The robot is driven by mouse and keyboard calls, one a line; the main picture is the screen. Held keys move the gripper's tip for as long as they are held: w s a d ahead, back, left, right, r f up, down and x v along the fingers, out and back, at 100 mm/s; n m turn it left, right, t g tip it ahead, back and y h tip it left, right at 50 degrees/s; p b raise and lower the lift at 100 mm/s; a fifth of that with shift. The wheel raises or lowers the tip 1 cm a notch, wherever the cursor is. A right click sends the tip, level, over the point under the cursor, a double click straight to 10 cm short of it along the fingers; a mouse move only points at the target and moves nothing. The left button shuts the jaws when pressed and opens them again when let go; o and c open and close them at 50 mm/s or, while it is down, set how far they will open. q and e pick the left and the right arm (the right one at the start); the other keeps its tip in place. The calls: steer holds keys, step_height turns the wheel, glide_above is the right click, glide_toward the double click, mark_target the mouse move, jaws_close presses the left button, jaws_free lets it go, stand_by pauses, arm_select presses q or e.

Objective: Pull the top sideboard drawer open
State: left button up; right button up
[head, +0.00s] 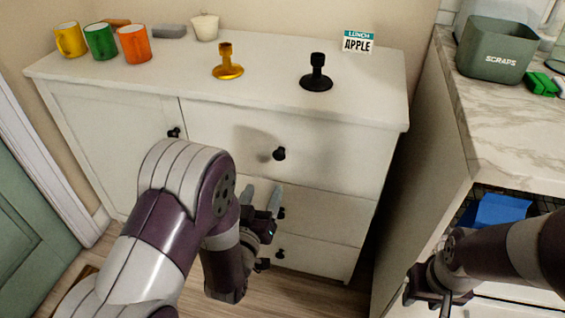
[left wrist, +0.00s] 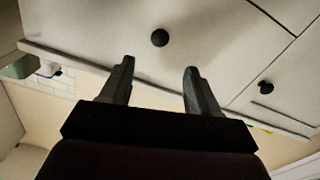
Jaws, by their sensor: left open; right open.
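The white sideboard (head: 330,115) stands against the wall. Its top drawer (head: 330,150) looks shut and has a round black knob (head: 279,154). My left gripper (head: 262,195) is open and empty, in front of the drawers and below the top knob in the head view. In the left wrist view, which looks upside down, the top knob (left wrist: 160,38) lies beyond and between the two open fingertips (left wrist: 159,68), apart from them. My right gripper (head: 437,300) is at the lower right, away from the sideboard; it is open and partly cut by the frame.
The cupboard door has its own knob (head: 173,132), left of the drawers. Lower drawer knobs (head: 280,254) are partly behind my left gripper. Mugs (head: 135,44), a gold stand (head: 227,65), a black stand (head: 317,76) and a sign (head: 357,42) stand on top. A marble counter (head: 505,120) is at right.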

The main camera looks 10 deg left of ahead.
mark_target(278, 158)
arm_select(q)
steer(key=w+b, duration=0.1)
steer(key=w, duration=0.4)
steer(key=w+b, duration=0.1)
steer(key=w, duration=0.5)
steer(key=shift+d+f, duration=0.2)
steer(key=shift+w+r, duration=0.1)
steer(key=shift+w, duration=0.15)
steer(key=shift+c, duration=0.2)
jaws_close()
steer(key=shift+s, duration=0.1)
